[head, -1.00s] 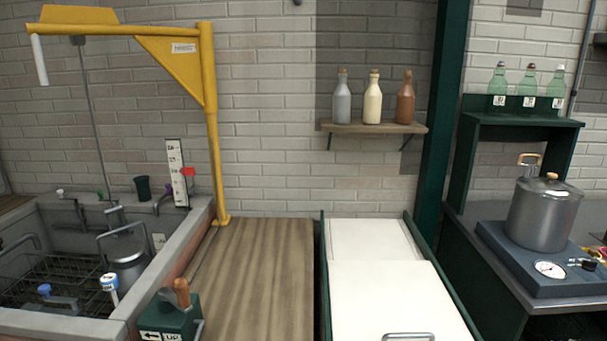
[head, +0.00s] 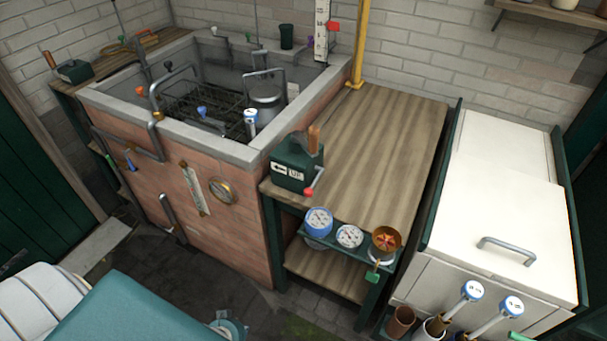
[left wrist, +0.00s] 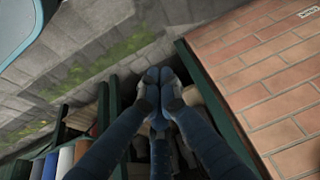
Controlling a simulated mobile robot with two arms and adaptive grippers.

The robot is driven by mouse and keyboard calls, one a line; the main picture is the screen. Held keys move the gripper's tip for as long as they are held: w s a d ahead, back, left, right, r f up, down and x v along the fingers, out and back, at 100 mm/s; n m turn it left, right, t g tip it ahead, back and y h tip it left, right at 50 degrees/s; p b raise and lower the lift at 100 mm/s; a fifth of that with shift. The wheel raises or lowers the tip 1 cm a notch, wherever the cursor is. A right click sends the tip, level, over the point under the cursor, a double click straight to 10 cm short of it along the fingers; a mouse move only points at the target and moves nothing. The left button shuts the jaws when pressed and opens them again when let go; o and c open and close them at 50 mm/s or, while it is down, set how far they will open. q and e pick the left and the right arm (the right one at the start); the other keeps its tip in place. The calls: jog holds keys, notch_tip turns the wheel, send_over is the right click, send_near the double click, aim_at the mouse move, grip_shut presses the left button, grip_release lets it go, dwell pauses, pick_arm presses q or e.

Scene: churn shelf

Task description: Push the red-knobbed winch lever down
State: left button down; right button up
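A green winch box (head: 296,168) with an arrow sign stands at the front left corner of the wooden worktop, in the head view. A wooden-handled lever (head: 314,139) sticks up from its top. The lever with the red knob (head: 310,191) is at its front right side, the knob low near the worktop's front edge. Neither gripper shows in the head view, so nothing of mine is seen at the lever. In the left wrist view my left gripper (left wrist: 159,77) has its dark fingers together, with nothing seen between them, above a dark green shelf frame beside a brick wall.
A brick trough (head: 225,215) stands left of the wooden worktop (head: 375,150). Gauges (head: 319,221) and a brass cup (head: 386,240) sit on a ledge below the worktop's front. A white chest (head: 485,235) stands right. A teal surface (head: 130,310) is at the lower left.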

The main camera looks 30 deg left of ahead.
pick_arm(q)
jog(key=w+a+r+n+t+p, duration=0.1)
jog(key=w+a+r, duration=0.1)
jog(key=w+r, duration=0.5)
jog(key=w+a+r+t+p, duration=0.15)
jog(key=w+r, duration=0.25)
jog(key=r, duration=0.5)
jog(key=w+d+r+m+t+h+p, duration=0.1)
jog(key=w+d+r+t+h, duration=0.2)
jog(key=r, duration=1.4)
jog(key=w+d+r+t+p, duration=0.2)
jog(key=w+d+r, duration=0.3)
jog(key=r, duration=1.3)
jog(key=w+d+f+p, duration=0.1)
jog(key=w+f+p, duration=0.1)
jog(key=w+f, duration=0.7)
jog(key=shift+w+d, duration=0.2)
jog(key=shift+w, duration=0.3)
jog(key=shift+g, duration=0.25)
